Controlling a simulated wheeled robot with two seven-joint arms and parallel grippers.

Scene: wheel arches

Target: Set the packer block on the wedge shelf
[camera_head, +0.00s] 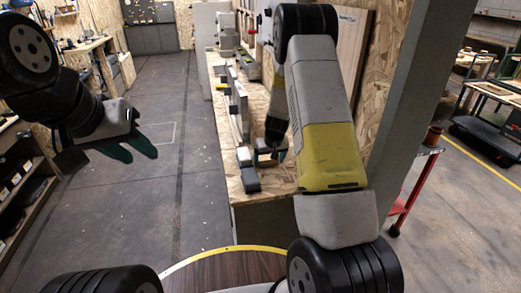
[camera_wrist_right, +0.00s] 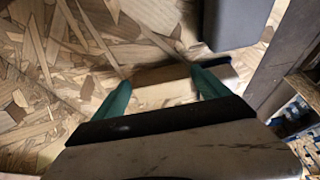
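My right gripper (camera_head: 268,157) is low over the wood-chip bench top (camera_head: 274,181). In the right wrist view its two green fingers (camera_wrist_right: 160,92) stand apart. A narrow tan wooden block (camera_wrist_right: 160,76) with a dark top lies at the fingertips, and its right end reaches past the right finger; it may be the packer block. I cannot tell whether the fingers touch it. My left gripper (camera_head: 130,150) is open and empty over the floor, away from the bench. I cannot pick out the wedge shelf with certainty.
A dark grey rounded block (camera_head: 250,180) lies near the bench's left edge; a similar dark grey shape (camera_wrist_right: 232,20) shows in the right wrist view. Grey rails and fixtures (camera_head: 238,105) run along the bench. A red trolley (camera_head: 413,190) stands right.

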